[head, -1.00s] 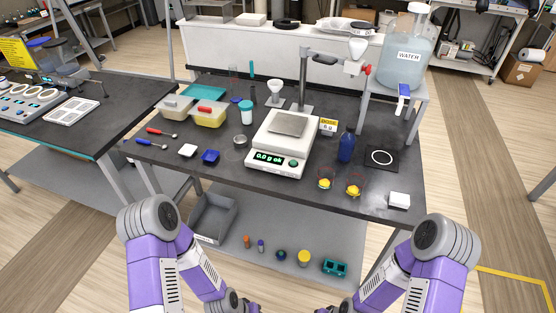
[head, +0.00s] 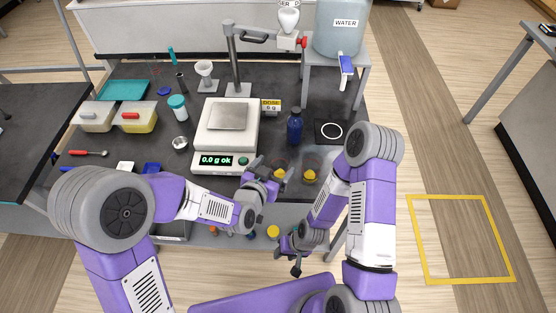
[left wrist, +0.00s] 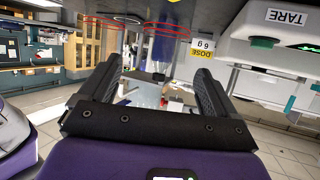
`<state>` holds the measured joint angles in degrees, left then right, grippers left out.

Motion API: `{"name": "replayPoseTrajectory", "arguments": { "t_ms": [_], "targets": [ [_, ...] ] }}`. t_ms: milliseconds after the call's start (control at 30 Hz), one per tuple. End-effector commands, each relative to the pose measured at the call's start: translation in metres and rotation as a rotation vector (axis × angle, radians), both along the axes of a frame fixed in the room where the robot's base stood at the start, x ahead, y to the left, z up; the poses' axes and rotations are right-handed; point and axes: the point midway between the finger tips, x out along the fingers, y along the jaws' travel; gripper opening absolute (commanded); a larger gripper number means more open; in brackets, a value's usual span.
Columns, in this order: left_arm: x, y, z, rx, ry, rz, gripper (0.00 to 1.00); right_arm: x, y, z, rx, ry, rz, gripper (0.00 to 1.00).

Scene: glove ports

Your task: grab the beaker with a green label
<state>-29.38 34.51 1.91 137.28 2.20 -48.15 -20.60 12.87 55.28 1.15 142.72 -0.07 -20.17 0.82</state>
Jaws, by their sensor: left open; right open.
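Two clear beakers with red rims stand side by side near the table's front edge, a left beaker (head: 283,163) and a right beaker (head: 312,164), each with something yellow at the bottom. I cannot make out a green label on either. In the left wrist view their red rims show ahead, one rim (left wrist: 103,22) and another rim (left wrist: 167,32). My left gripper (head: 273,170) is open and empty, close to the left beaker and partly covering it; contact cannot be told. Its spread fingers show in the left wrist view (left wrist: 152,88). My right gripper (head: 288,257) is open, low in front of the table.
A balance (head: 225,127) stands left of the beakers. A blue bottle (head: 294,128) and a black pad with a white ring (head: 331,132) are behind them. A water tank (head: 342,32) sits on a stand at the back right. Floor on the right is clear.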

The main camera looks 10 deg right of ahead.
Motion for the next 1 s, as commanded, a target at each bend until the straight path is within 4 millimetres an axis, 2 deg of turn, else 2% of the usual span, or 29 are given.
{"name": "replayPoseTrajectory", "arguments": {
  "t_ms": [400, 700, 767, 1000],
  "targets": [
    [0.038, -0.025, -0.028, 0.0, 0.004, 0.002, 0.91, 0.0, 0.0, -0.002, 0.0, -0.001, 0.0, 0.43],
    [0.042, -0.028, -0.03, 0.0, 0.004, 0.002, 0.91, 0.0, 0.0, -0.002, 0.0, -0.001, 0.0, 0.43],
    [0.042, -0.029, -0.029, 0.0, 0.004, 0.002, 0.83, 0.0, 0.0, -0.002, 0.0, -0.001, 0.0, 0.43],
    [0.042, -0.028, -0.029, 0.0, 0.004, 0.002, 0.46, 0.0, 0.0, -0.002, 0.0, -0.001, 0.0, 0.43]
  ]
}}
